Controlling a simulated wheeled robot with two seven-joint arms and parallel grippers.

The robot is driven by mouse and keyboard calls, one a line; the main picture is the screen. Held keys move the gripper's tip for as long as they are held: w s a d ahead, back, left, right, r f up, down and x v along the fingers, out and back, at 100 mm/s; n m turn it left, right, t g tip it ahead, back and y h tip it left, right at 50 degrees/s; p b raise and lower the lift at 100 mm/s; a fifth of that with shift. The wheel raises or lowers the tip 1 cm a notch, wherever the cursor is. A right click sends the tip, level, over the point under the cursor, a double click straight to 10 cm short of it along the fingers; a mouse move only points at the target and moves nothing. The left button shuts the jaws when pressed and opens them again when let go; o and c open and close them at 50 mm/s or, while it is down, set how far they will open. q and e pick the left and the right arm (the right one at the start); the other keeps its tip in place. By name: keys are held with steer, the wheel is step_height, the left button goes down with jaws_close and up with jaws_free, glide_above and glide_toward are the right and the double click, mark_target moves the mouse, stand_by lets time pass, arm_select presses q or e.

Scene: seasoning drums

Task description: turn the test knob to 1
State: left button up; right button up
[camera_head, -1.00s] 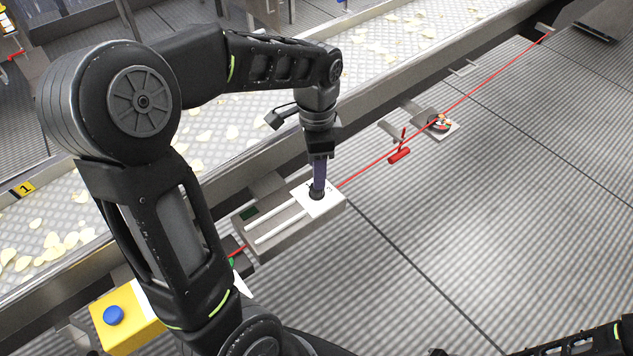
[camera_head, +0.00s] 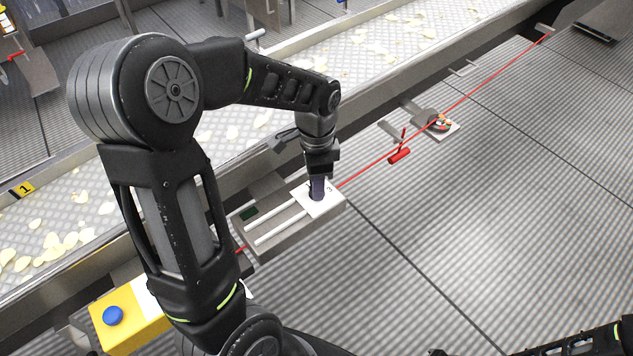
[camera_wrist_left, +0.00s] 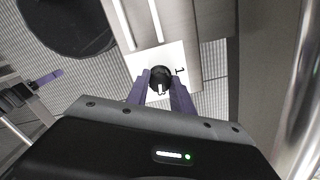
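The test knob (camera_wrist_left: 160,78) is a small black round knob with a white pointer mark. It sits on a white plate (camera_wrist_left: 142,63) with a printed "1" to the right of the knob in the left wrist view. The pointer mark faces down in that view, not at the "1". My left gripper (camera_wrist_left: 160,88) has its two purple fingers on either side of the knob; contact is not clear. In the head view my left gripper (camera_head: 317,190) points down over the plate and hides the knob. My right gripper (camera_wrist_left: 45,80) shows only partly in the left wrist view, with one purple finger.
The plate tops a grey metal box (camera_head: 295,240) with two white bars, beside the conveyor (camera_head: 215,150). A red cable (camera_head: 470,92) runs past it with a red handle (camera_head: 399,155). A yellow box (camera_head: 130,322) with a blue button stands at the lower left.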

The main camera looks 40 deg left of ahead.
arm_select(q)
jaws_close()
steer(key=shift+n, duration=0.4)
steer(key=n, duration=1.9)
stand_by(0.5)
steer(key=o, duration=0.5)
jaws_free()
